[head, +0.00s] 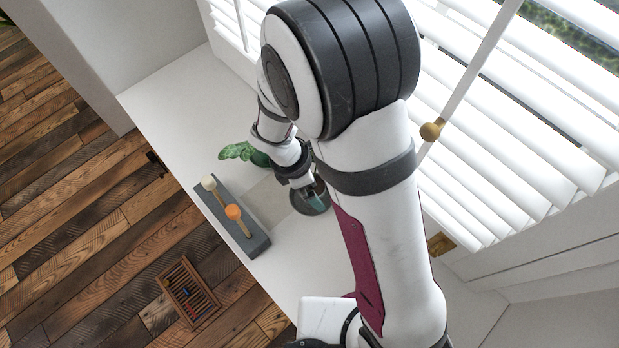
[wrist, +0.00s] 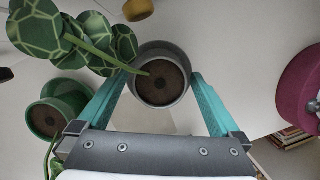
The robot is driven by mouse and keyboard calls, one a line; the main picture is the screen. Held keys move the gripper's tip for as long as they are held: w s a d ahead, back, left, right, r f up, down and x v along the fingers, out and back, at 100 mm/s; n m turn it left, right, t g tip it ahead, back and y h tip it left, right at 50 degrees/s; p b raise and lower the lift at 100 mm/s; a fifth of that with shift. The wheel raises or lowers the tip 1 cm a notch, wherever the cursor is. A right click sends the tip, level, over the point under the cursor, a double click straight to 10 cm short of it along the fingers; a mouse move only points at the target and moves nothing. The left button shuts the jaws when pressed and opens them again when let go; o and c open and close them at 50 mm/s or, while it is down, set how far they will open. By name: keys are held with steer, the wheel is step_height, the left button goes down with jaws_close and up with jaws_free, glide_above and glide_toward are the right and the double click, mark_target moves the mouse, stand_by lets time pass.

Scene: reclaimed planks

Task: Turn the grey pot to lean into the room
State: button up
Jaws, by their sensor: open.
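The grey pot (wrist: 160,98) stands on the white sill, with dark soil inside. In the wrist view a green stem rises from its soil and leans to the upper left, toward large patterned leaves (wrist: 62,30). My gripper (wrist: 157,86) is open, one teal finger on each side of the pot. A narrow gap seems to show at each side; contact is hard to judge. In the head view the grey pot (head: 300,206) is partly hidden by my gripper (head: 315,197), and green leaves (head: 240,151) show to its upper left.
A green pot (wrist: 40,120) with soil stands left of the grey pot in the wrist view. A grey block (head: 238,228) with two knobbed sticks lies along the room-side edge. White window blinds (head: 470,120) line the other side. A wooden rack (head: 187,291) is down on the plank floor.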

steer(key=v, duration=1.5)
steer(key=s+d+r+m+y, duration=0.1)
steer(key=s+d+m, duration=0.2)
steer(key=m, duration=0.6)
steer(key=s+d+r+m+y, duration=0.1)
steer(key=s+d+m, duration=0.3)
steer(key=m, duration=0.5)
steer(key=s+d+r+m+g+y, duration=0.1)
steer(key=s+d+m+y, duration=0.1)
steer(key=s+d+m, duration=0.2)
steer(key=s+m, duration=0.3)
steer(key=m, duration=0.2)
steer(key=shift+s+m+y, duration=0.3)
steer(key=shift+s+y, duration=0.05)
steer(key=shift+y, duration=0.05)
steer(key=shift+d+r, duration=0.1)
steer(key=shift+d, duration=0.05)
